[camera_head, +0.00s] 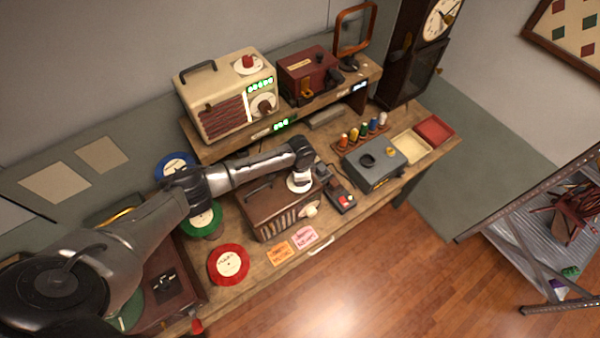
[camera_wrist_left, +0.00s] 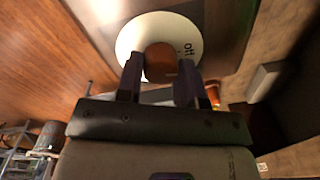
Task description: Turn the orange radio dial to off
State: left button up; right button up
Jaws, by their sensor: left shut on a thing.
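A brown wooden radio (camera_head: 262,214) with a carry handle and slatted front stands on the workbench. In the left wrist view, an orange-brown dial knob (camera_wrist_left: 160,60) sits at the middle of a round white plate (camera_wrist_left: 130,38). The word "Off" is printed on the plate, right of the knob. My left gripper (camera_wrist_left: 160,72) is shut on this knob, one finger on each side. In the head view, my left gripper (camera_head: 299,178) reaches down over the radio's right end and hides the knob. The knob's pointer cannot be made out. My right gripper is out of view.
A cream radio (camera_head: 215,100) and a red box (camera_head: 305,75) stand on the raised shelf behind. A dark handset device (camera_head: 335,190) and a grey box (camera_head: 375,170) are to the right. A red record (camera_head: 229,263) and orange note (camera_head: 278,253) lie in front.

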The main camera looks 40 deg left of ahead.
pick_arm(q)
jog(key=shift+r+n+p, duration=0.1)
jog(key=shift+n+p, duration=0.6)
jog(key=shift+n, duration=0.5)
jog(key=o, duration=0.9)
jog(key=shift+r, duration=0.2)
jog(key=r, duration=0.4)
jog(key=r+b, duration=0.1)
jog(key=r, duration=0.8)
jog(key=shift+s+d+r, duration=0.1)
jog(key=shift+d+r, duration=0.05)
jog(key=shift+d, duration=0.1)
